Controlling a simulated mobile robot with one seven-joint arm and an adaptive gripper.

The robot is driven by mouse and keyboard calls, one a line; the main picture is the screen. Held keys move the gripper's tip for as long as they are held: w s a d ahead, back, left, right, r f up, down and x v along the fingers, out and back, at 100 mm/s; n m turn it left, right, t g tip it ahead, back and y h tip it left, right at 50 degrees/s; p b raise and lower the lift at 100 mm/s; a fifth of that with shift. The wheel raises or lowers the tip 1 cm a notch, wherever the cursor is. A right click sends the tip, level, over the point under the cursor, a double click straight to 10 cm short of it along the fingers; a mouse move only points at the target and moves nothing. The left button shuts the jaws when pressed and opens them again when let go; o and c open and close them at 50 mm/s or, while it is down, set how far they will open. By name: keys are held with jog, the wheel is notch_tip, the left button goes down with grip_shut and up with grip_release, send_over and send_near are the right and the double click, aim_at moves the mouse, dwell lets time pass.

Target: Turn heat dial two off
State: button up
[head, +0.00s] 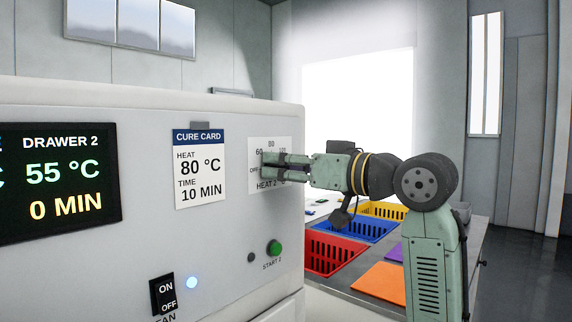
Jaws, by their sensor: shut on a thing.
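The heat 2 dial plate (284,141) is a white label on the machine's front panel. It shows OFF at the left, 60, 80 and 100 around the top, and HEAT 2 below. My gripper (267,162) reaches in from the right, level with the panel, with its fingers shut on the heat 2 dial at the plate's middle. The fingers hide the knob, so I cannot tell where its pointer stands. The Drawer 2 display (62,182) reads 55 °C and 0 MIN.
A cure card (200,168) reads heat 80 °C, time 10 min. Below are a green Start 2 button (274,248) and a fan switch (163,295). Red (333,254), blue (353,228) and yellow (382,210) crates stand right of the machine, partly behind my arm.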

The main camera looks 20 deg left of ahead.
jog(key=shift+r+n, duration=0.1)
jog(key=shift+n, duration=0.4)
jog(key=o, duration=1.2)
jog(key=shift+c, duration=0.2)
jog(key=v, duration=1.2)
